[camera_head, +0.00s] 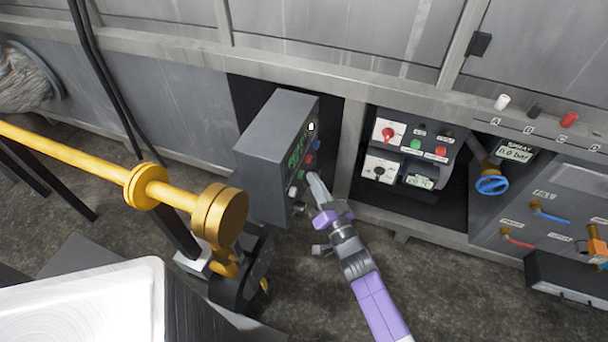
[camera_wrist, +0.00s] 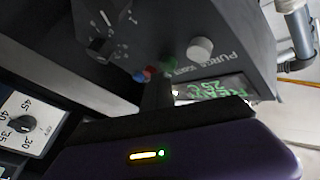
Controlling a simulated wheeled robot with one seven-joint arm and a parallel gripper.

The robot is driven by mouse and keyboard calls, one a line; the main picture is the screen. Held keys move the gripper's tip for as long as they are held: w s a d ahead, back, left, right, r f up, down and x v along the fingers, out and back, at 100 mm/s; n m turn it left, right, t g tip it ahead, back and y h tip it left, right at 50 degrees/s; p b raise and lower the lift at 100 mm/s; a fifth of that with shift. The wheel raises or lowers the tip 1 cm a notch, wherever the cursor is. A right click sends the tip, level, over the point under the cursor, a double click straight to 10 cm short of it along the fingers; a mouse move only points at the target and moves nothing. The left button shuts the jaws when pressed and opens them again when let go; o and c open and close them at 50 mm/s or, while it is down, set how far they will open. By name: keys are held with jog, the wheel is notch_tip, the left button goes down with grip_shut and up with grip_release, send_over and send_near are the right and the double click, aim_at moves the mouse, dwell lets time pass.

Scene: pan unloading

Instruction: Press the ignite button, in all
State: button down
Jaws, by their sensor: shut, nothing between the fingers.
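A grey control box (camera_head: 262,140) carries a green-lit display (camera_head: 298,150) and a column of blue, red, green and white buttons. In the wrist view the white button (camera_wrist: 200,48) sits by the word PURGE. The green button (camera_wrist: 166,62) has a small, blurred label beside it that may read IGNITE. The red button (camera_wrist: 149,73) and blue button (camera_wrist: 138,77) lie beyond it. My gripper (camera_head: 315,178) is shut and empty, its tip close in front of the green button. I cannot tell whether it touches; the fingers partly cover the panel.
A yellow pipe (camera_head: 80,158) with a flange runs left of the box. A second panel (camera_head: 412,150) with red and green buttons and a knob stands to the right. A blue valve wheel (camera_head: 492,184) is beyond it. A white-rimmed container (camera_head: 90,275) fills the lower left.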

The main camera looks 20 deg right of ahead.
jog(key=shift+w+a+b, duration=0.3)
jog(key=shift+a+b, duration=0.1)
jog(key=shift+a, duration=0.05)
dwell(0.6)
dwell(0.4)
jog(key=shift+s+d+p, duration=0.6)
jog(key=shift+d+p, duration=0.15)
jog(key=shift+d, duration=0.05)
jog(key=s+d+p, duration=0.1)
jog(key=d, duration=0.1)
jog(key=s+d+p, duration=0.2)
